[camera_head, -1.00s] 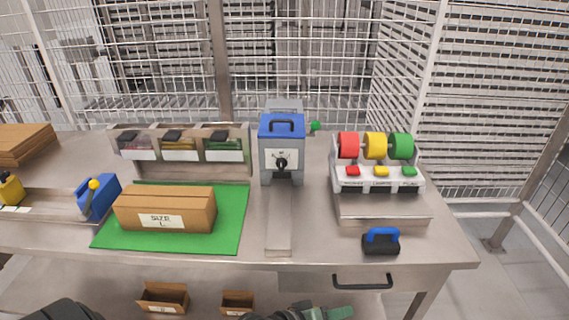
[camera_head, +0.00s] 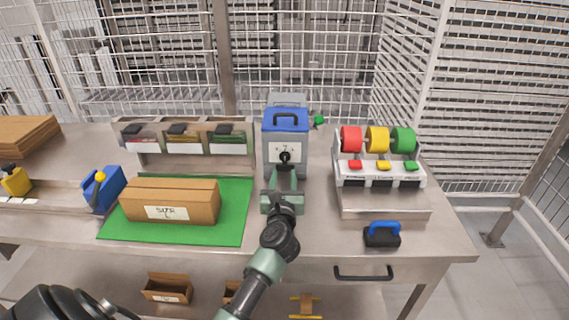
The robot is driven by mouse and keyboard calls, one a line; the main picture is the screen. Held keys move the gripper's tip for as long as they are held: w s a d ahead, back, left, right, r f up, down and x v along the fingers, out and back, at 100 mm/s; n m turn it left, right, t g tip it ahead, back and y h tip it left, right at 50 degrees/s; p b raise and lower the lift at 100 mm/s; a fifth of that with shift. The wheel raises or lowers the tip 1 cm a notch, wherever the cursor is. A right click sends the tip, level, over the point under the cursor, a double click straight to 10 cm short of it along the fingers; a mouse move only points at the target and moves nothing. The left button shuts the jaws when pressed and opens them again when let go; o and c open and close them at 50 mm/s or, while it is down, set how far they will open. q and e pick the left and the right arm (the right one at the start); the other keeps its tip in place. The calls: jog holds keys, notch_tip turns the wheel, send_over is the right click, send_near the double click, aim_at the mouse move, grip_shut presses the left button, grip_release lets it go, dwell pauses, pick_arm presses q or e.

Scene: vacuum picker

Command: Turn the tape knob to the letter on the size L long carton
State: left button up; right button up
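The long carton (camera_head: 190,200) lies on a green mat (camera_head: 235,215). Its white label reads SIZE with a letter below that looks like L. The tape machine (camera_head: 270,140) is a grey box with a blue lid. Its black knob (camera_head: 284,157) sits on a white dial plate on the front; the dial letters and pointer direction are too small to read.
A stand with red, yellow and green rolls (camera_head: 377,139) and a blue-handled black tool (camera_head: 382,234) are to the right. A bin rack (camera_head: 185,140) stands behind the carton. A blue tool (camera_head: 103,188) is left of it. Small open boxes (camera_head: 167,287) lie below.

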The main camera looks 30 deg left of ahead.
aim_at(285, 160)
pick_arm(q)
jog(key=x, duration=0.6)
jog(key=shift+w+a, duration=0.15)
jog(key=shift+w, duration=0.15)
grip_shut()
